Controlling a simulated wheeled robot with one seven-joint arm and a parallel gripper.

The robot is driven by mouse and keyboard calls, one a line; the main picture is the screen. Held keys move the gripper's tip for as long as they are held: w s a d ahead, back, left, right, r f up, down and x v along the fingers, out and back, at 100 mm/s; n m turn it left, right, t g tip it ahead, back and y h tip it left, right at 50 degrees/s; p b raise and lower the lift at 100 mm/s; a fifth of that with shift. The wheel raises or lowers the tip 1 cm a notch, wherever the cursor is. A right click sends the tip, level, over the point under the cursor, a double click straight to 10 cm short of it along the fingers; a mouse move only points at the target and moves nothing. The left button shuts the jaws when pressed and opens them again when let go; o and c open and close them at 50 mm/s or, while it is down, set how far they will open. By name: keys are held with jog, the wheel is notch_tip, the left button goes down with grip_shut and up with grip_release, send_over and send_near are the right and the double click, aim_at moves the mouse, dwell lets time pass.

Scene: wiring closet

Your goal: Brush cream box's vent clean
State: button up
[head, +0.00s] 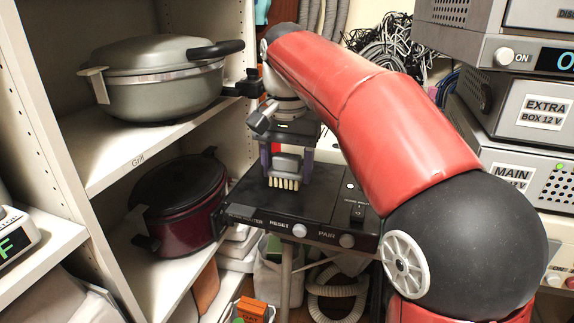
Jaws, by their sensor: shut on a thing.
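My gripper (287,164) hangs point-down near the middle of the head view, its two purple fingers shut on a small brush. The brush (285,184) has a grey body and pale bristles that face down. It is over the black box (325,207), which has RESET and PAIR knobs; I cannot tell whether the bristles touch its top. No vent shows clearly on the black box. A pale, cream-looking box (556,228) is partly visible at the lower right; I cannot tell whether it is the task's cream box, and no vent on it is clear.
At right, the MAIN box (541,178) with round holes, the EXTRA BOX 12 V (521,110) and a grey unit with an ON knob (478,54) are stacked. At left, shelves hold a grey-green pot (160,88) and a dark red cooker (178,200). Black cables (390,50) tangle behind.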

aim_at(287, 156)
notch_tip(287, 156, up, 4)
jog(key=p, duration=0.3)
jog(key=shift+r+p, duration=0.25)
jog(key=shift+p, duration=0.1)
jog(key=shift+r, duration=1)
